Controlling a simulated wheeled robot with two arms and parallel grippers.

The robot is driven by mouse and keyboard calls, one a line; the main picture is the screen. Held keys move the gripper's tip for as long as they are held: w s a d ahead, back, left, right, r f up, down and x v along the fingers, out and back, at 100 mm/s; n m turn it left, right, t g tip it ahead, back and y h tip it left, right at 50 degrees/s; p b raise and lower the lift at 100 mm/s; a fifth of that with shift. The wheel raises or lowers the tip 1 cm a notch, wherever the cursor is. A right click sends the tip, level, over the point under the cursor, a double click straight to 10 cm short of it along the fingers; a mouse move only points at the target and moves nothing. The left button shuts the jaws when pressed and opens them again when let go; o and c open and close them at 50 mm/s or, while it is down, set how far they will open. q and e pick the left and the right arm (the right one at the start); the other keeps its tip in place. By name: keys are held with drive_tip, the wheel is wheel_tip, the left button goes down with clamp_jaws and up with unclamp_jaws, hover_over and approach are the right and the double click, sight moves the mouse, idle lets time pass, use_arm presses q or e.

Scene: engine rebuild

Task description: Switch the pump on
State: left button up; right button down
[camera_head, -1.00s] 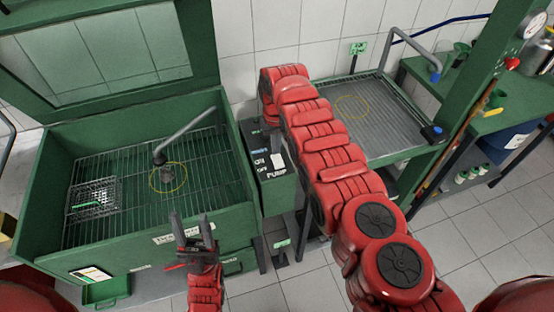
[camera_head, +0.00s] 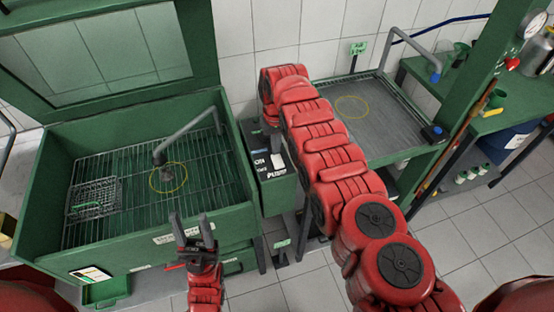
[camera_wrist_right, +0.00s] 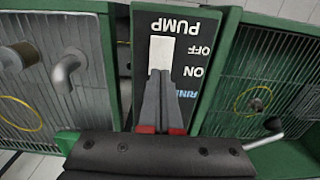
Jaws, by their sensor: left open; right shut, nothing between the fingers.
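The dark pump panel (camera_head: 262,152) sits on a green box between the washing basin and the draining tray. In the right wrist view, the panel (camera_wrist_right: 190,50) reads PUMP, OFF and ON upside down, beside a pale switch plate (camera_wrist_right: 161,52). My right gripper (camera_wrist_right: 160,73) is shut and empty, its tips over the plate's ON-side end. I cannot tell whether they touch it or which way the switch is set. In the head view, my right arm mostly hides that gripper. My left gripper (camera_head: 190,228) is open and empty at the basin's front.
The green basin (camera_head: 130,247) holds a grille, a wire basket (camera_head: 92,198) and a bent grey spout (camera_head: 185,135) above a yellow ring. The draining tray (camera_head: 385,125) is at right. A bench (camera_head: 505,118) stands at far right. White tiled floor is open at front right.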

drive_tip(key=shift+f+b, duration=1)
idle(0.5)
drive_tip(key=shift+r, duration=0.2)
wheel_tip(320, 180, up, 5)
drive_tip(key=p, duration=0.5)
drive_tip(key=shift+r+p, duration=0.55)
drive_tip(key=shift+r, duration=0.4)
drive_tip(key=shift+f, duration=0.1)
